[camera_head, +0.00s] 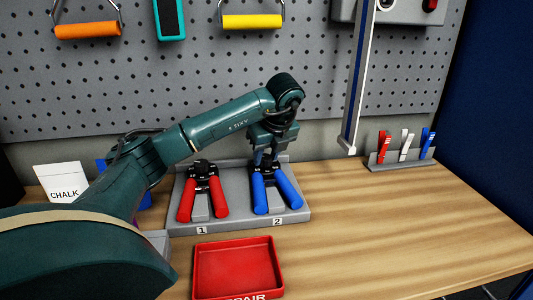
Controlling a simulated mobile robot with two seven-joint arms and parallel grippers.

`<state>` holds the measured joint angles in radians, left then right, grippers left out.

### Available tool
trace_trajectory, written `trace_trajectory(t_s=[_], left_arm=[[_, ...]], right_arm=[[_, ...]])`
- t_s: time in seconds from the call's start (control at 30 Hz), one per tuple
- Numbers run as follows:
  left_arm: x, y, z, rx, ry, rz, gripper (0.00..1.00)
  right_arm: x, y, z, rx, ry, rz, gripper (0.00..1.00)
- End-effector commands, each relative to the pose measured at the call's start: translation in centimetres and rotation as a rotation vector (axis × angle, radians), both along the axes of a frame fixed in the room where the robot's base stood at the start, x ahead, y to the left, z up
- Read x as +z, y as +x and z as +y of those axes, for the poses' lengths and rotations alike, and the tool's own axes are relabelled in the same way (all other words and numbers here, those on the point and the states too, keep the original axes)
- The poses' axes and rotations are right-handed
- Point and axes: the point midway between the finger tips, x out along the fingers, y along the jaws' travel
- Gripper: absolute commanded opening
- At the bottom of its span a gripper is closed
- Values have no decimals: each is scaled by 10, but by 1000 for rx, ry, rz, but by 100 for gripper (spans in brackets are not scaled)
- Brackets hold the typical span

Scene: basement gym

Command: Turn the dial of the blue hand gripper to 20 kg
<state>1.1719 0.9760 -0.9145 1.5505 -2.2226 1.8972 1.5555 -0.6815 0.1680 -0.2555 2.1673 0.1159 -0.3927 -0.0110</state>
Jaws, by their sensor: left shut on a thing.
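The blue hand gripper (277,190) rests in the slot marked 2 of a grey stand (240,219) on the wooden bench. Its two blue handles spread towards me. My left gripper (268,157) points down at its top end and is shut there, where the dial would be. The dial and my fingertips are too small and covered to make out, and I cannot read any kg mark. A red hand gripper (214,197) rests in the slot marked 1, just left of the blue one. My right gripper is not in view.
A red tray (240,268) lies in front of the stand. A chalk box (64,183) stands at left. A small rack (400,158) with red, white and blue clips stands at right. A pegboard (250,75) is behind. The bench's right side is clear.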

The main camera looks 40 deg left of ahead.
Motion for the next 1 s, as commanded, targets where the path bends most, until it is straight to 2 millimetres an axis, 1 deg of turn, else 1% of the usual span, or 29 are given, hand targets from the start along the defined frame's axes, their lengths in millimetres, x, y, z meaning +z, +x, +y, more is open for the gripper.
trace_trajectory(t_s=[0.53,0.57,0.6,0.83,1.0], left_arm=[[0,1,0,25,0,0,12],[0,0,0,25,0,0,35],[0,0,0,24,-1,-1,39],[0,0,0,25,0,0,57],[0,0,0,24,0,0,57]], right_arm=[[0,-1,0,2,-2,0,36],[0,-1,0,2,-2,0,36],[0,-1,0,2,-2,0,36],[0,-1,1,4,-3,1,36],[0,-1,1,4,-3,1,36]])
